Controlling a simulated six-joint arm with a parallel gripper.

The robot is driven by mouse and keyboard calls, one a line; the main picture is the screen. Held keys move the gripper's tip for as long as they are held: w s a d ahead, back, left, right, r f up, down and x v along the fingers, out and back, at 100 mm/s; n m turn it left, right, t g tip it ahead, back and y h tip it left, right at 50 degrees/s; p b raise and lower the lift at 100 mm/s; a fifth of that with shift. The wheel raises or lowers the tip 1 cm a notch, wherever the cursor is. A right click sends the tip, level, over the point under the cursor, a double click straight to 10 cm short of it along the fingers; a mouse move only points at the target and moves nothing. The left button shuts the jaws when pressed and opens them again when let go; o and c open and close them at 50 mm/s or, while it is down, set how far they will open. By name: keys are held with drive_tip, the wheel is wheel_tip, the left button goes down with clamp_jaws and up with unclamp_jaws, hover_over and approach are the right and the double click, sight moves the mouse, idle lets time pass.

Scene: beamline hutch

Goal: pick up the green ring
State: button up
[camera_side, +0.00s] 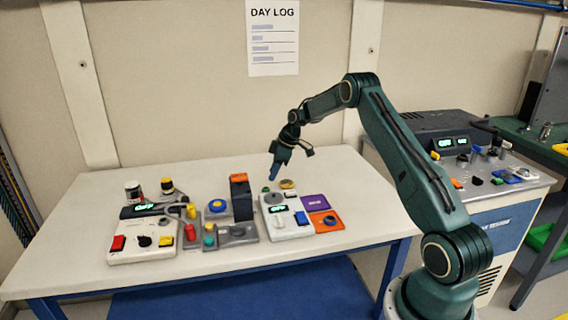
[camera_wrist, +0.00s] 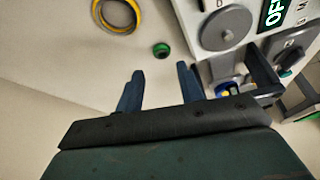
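The green ring (camera_wrist: 161,50) is small and lies flat on the white table, ahead of my fingertips in the wrist view. In the side view the green ring (camera_side: 265,189) is a small spot just below my fingers. My gripper (camera_wrist: 160,77) is open, its two dark blue fingers apart with nothing between them. In the side view my gripper (camera_side: 273,175) points down above the table near the ring; I cannot tell the exact height.
A larger yellow ring (camera_wrist: 119,28) lies close by at the upper left of the wrist view. A white control box (camera_side: 286,222) with a grey dial (camera_wrist: 226,27) stands beside the green ring. Purple (camera_side: 313,201) and orange (camera_side: 327,221) trays sit right of it. The table behind is clear.

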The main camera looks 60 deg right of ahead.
sight(266, 188)
drive_tip(key=shift+w+f, duration=0.1)
drive_tip(key=shift+f, duration=0.2)
drive_tip(key=shift+f, duration=0.1)
drive_tip(key=shift+x, duration=2.55)
drive_tip(key=shift+a, duration=0.15)
drive_tip(key=c, duration=0.7)
